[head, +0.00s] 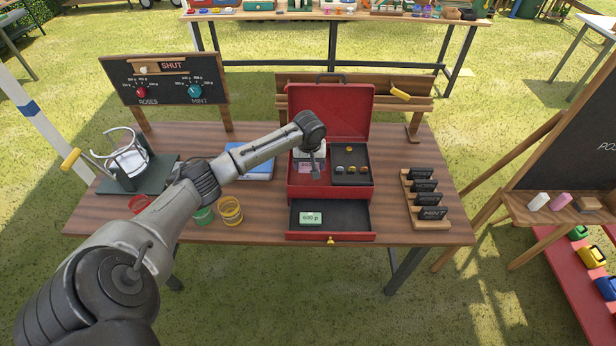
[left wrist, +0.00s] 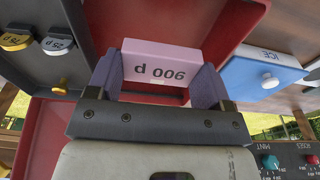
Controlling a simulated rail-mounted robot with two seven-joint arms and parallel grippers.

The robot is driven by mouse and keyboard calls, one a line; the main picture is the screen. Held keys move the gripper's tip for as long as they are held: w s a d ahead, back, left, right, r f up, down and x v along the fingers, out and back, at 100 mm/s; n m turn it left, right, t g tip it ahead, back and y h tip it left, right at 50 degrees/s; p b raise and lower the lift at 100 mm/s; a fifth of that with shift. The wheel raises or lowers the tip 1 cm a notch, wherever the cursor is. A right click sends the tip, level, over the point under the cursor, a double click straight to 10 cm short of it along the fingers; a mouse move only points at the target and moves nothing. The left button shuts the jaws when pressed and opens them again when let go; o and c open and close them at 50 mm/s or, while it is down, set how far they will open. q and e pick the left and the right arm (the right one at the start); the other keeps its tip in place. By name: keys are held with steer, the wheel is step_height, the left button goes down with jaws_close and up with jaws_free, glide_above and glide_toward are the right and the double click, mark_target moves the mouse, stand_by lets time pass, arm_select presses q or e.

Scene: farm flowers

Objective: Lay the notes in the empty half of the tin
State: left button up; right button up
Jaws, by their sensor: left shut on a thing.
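The red tin (head: 292,191) stands open on the wooden table, its lid raised at the back. Its right half holds a black coin tray (head: 341,178) with several coins; its left half shows red inside in the left wrist view. My left gripper (head: 315,172) is over that left half, shut on a pink note bundle (left wrist: 160,62) printed with a price that reads upside down. Whether the bundle touches the tin's floor I cannot tell. A green note bundle (head: 311,218) lies in the pulled-out front drawer (head: 350,218). My right gripper is not in view.
A blue box (head: 262,172) marked ICE (left wrist: 262,75) stands left of the tin. Yellow (head: 230,211) and green rings lie at front left. A rack of black cards (head: 425,190) stands to the right. A sign board (head: 165,80) stands at back left.

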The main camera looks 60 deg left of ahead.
mark_target(309, 181)
arm_select(q)
steer(key=shift+f, duration=1.45)
step_height(309, 181, down, 3)
steer(key=shift+f+b, duration=0.2)
steer(key=shift+b, duration=0.4)
steer(key=shift+f, duration=0.2)
steer(key=o, duration=0.9)
